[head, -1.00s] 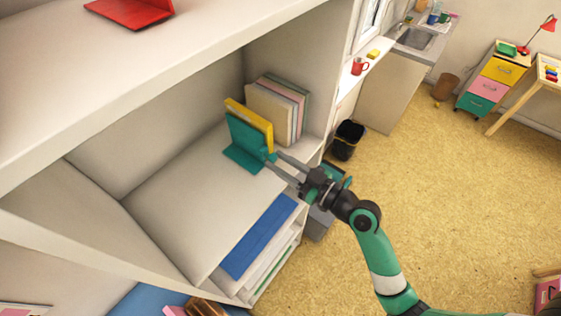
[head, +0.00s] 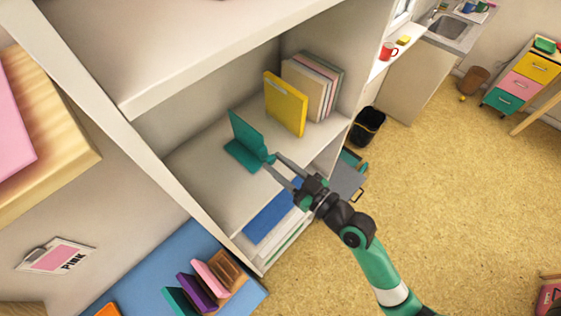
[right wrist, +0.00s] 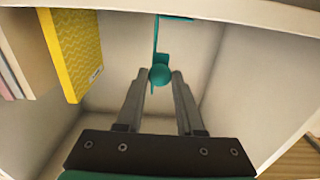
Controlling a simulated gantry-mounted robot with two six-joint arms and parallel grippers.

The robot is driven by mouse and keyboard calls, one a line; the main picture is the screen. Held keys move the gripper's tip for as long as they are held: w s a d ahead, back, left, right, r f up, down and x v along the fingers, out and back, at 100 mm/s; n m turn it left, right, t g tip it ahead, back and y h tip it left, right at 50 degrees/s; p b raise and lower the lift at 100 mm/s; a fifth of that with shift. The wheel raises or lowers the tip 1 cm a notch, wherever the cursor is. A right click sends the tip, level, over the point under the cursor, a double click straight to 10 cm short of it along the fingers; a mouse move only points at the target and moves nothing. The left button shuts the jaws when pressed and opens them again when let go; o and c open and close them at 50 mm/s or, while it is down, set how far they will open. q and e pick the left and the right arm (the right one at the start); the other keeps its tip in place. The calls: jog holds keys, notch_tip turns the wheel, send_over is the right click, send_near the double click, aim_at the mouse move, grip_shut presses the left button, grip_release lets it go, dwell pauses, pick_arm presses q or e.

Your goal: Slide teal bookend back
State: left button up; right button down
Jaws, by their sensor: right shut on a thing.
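The teal bookend (head: 246,130) stands on the middle shelf, its upright plate rising from a flat base. It also shows in the right wrist view (right wrist: 157,30), with a round teal knob at its front. My right gripper (head: 270,161) reaches in from the shelf's open front and is shut on that knob. In the right wrist view, the gripper's fingertips (right wrist: 160,76) sit either side of the knob. A yellow book (head: 286,104) stands to the right of the bookend, with a gap between them. My left gripper is not in view.
Several pale books (head: 313,86) stand right of the yellow book. The shelf left of the bookend is bare. A blue item (head: 271,212) lies on the level below. A black bin (head: 367,127) stands on the floor beside the bookcase.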

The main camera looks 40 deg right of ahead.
jog(key=shift+d, duration=0.2)
jog(key=c, duration=0.5)
grip_release()
jog(key=shift+c, duration=0.2)
jog(key=s+b, duration=0.3)
jog(key=s, duration=0.8)
jog(key=shift+s+d+b, duration=0.3)
jog(key=shift+d+b, duration=0.05)
